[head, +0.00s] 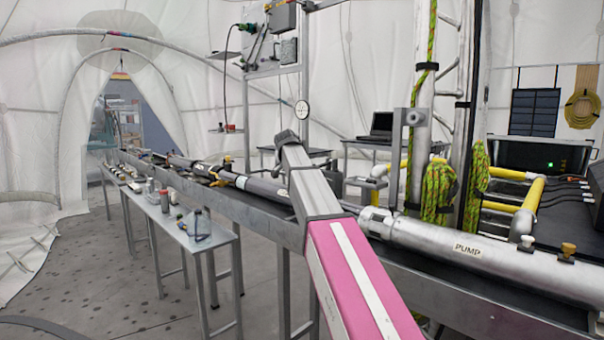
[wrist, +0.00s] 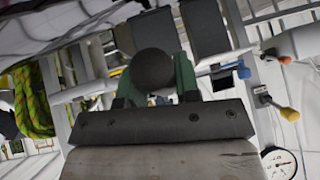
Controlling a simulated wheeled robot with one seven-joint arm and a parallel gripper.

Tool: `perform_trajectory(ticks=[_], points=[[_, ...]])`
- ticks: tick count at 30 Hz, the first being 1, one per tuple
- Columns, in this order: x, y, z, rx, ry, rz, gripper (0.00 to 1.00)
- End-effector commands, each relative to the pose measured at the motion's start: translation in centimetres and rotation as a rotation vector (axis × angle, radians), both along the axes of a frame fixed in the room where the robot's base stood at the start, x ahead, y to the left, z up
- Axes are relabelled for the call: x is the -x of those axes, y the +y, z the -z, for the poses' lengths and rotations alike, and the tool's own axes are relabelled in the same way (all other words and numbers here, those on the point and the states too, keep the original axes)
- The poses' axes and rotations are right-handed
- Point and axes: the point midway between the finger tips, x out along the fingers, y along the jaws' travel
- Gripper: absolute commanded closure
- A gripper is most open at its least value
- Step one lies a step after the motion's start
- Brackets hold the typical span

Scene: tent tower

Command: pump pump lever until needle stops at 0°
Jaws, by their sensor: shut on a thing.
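In the wrist view my gripper (wrist: 154,92) has its green fingers on both sides of a dark round knob (wrist: 154,68), and it is shut on it. The knob appears to be the pump lever's end; the rest of the lever is hidden. In the head view my arm reaches up from the lower middle, and its fingers cannot be made out. The grey pump cylinder (head: 470,246), marked PUMP, lies along the bench at right.
A long metal bench (head: 255,211) carries the tube line toward the tent's doorway. A lower side table (head: 208,238) holds bottles. Upright poles with green rope (head: 438,192) and yellow pipes (head: 529,194) stand at right. The floor at left is mostly free.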

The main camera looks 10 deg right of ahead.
Motion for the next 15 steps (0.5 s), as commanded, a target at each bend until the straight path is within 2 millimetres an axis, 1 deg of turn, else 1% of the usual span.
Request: perform_trajectory(ticks=[3, 4, 6, 15], points=[[0.07, 0.01, 0.12, -0.002, 0.003, 0.002, 1.00], [0.07, 0.01, 0.12, -0.003, 0.003, 0.001, 0.63], [0.08, 0.00, 0.12, -0.002, 0.003, 0.002, 0.44], [0.04, -0.02, -0.02, -0.001, 0.002, 0.002, 0.44]])
